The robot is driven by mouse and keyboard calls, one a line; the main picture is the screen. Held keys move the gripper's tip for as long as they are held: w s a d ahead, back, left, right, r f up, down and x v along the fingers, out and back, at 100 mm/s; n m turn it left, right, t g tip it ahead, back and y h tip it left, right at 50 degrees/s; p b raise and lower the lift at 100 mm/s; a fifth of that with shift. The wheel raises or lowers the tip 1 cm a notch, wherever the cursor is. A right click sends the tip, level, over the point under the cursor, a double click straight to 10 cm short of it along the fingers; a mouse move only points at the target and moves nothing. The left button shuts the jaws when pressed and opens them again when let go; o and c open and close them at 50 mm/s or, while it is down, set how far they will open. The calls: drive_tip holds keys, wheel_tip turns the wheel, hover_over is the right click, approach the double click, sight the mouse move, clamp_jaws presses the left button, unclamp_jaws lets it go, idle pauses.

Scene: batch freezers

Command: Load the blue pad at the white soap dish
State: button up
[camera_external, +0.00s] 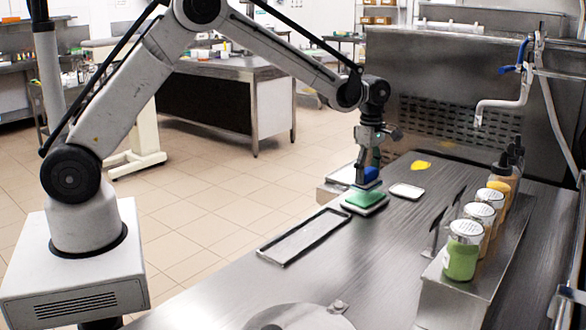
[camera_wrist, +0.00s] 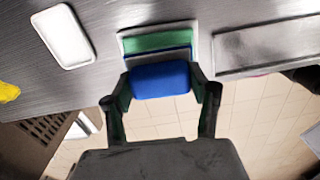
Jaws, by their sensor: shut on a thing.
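The blue pad (camera_external: 371,174) is held between the two fingers of my gripper (camera_external: 368,172). In the wrist view the blue pad (camera_wrist: 161,80) fills the gap between the fingertips (camera_wrist: 160,88). It is above a green pad (camera_external: 365,198), which lies in a pale, white-rimmed dish (camera_external: 366,209); whether the blue pad touches the green one is unclear. A dark blue strip shows between them in the wrist view. An empty, shallow white dish (camera_external: 407,191) lies just right of them; it is at upper left in the wrist view (camera_wrist: 63,36).
A long, shallow metal tray (camera_external: 303,236) lies at the left edge of the steel counter. A yellow item (camera_external: 421,165) lies behind the white dish. Several shaker jars (camera_external: 463,250) stand on a raised shelf at right. The middle of the counter is clear.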

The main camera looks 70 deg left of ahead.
sight(367, 169)
drive_tip(key=shift+r+p, duration=0.6)
drive_tip(key=shift+r, duration=1.45)
drive_tip(key=shift+f, duration=0.1)
